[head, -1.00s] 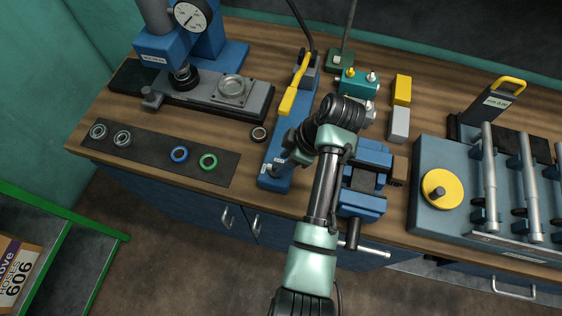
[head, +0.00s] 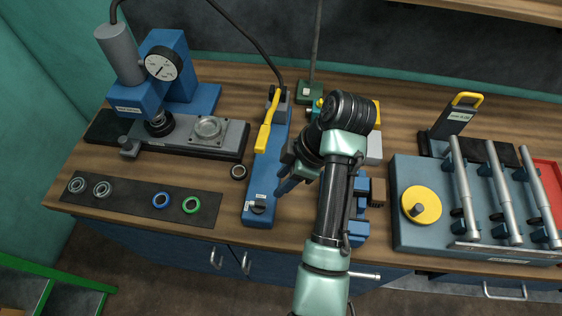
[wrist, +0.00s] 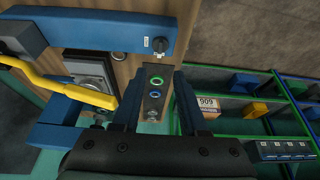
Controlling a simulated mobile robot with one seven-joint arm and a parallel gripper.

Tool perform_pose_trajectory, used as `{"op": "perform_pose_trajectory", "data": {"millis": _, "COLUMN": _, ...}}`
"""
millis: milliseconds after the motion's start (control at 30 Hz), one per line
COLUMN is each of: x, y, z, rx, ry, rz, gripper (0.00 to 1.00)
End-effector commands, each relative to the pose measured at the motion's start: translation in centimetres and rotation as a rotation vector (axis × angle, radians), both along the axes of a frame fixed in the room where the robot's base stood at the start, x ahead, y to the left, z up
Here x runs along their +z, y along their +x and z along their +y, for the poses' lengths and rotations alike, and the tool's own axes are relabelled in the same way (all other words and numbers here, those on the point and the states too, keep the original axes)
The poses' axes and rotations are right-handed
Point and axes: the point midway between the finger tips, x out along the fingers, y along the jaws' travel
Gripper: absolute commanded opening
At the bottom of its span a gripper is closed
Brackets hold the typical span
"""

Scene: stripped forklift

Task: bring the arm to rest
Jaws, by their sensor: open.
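My arm reaches up from the bottom of the head view over the wooden workbench (head: 275,232). My gripper (head: 286,187) hangs near the blue bar-shaped tool with the yellow lever (head: 266,160), just to its right in the picture. Whether it touches that tool cannot be told. In the wrist view my gripper (wrist: 158,92) shows two dark blue fingers spread apart with nothing between them.
A blue press with a dial gauge (head: 162,63) stands at the left. A blue vise, partly hidden, lies behind my forearm. At the right is a grey-blue fixture (head: 405,236) with a yellow knob and several metal cylinders. Green-framed shelving (head: 60,270) stands lower left.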

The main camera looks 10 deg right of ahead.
Motion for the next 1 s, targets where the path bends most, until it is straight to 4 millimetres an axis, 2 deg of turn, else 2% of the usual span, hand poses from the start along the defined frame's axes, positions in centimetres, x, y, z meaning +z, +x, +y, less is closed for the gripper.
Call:
{"op": "perform_pose_trajectory", "data": {"millis": 267, "x": 0.1, "y": 0.2, "z": 0.0, "rx": -0.007, "ry": -0.004, "rz": -0.008, "gripper": 0.42}}
{"op": "perform_pose_trajectory", "data": {"millis": 367, "x": 1.5, "y": 2.2, "z": 0.0, "rx": -0.08, "ry": -0.033, "rz": -0.086, "gripper": 0.42}}
{"op": "perform_pose_trajectory", "data": {"millis": 467, "x": 5.2, "y": 5.9, "z": -0.1, "rx": -0.238, "ry": -0.066, "rz": -0.258, "gripper": 0.42}}
{"op": "perform_pose_trajectory", "data": {"millis": 567, "x": 11.4, "y": 9.8, "z": 0.1, "rx": -0.434, "ry": -0.048, "rz": -0.496, "gripper": 0.42}}
{"op": "perform_pose_trajectory", "data": {"millis": 600, "x": 14.3, "y": 10.9, "z": 0.2, "rx": -0.508, "ry": -0.02, "rz": -0.594, "gripper": 0.42}}
{"op": "perform_pose_trajectory", "data": {"millis": 667, "x": 18.8, "y": 12.0, "z": 0.6, "rx": -0.605, "ry": 0.04, "rz": -0.737, "gripper": 0.42}}
{"op": "perform_pose_trajectory", "data": {"millis": 733, "x": 24.1, "y": 12.4, "z": 1.1, "rx": -0.702, "ry": 0.132, "rz": -0.895, "gripper": 0.42}}
{"op": "perform_pose_trajectory", "data": {"millis": 800, "x": 29.5, "y": 11.9, "z": 1.8, "rx": -0.778, "ry": 0.249, "rz": -1.046, "gripper": 0.42}}
{"op": "perform_pose_trajectory", "data": {"millis": 867, "x": 34.0, "y": 10.9, "z": 2.5, "rx": -0.826, "ry": 0.364, "rz": -1.166, "gripper": 0.42}}
{"op": "perform_pose_trajectory", "data": {"millis": 900, "x": 36.8, "y": 9.9, "z": 2.9, "rx": -0.85, "ry": 0.447, "rz": -1.24, "gripper": 0.42}}
{"op": "perform_pose_trajectory", "data": {"millis": 1000, "x": 43.4, "y": 6.3, "z": 4.0, "rx": -0.881, "ry": 0.669, "rz": -1.408, "gripper": 0.42}}
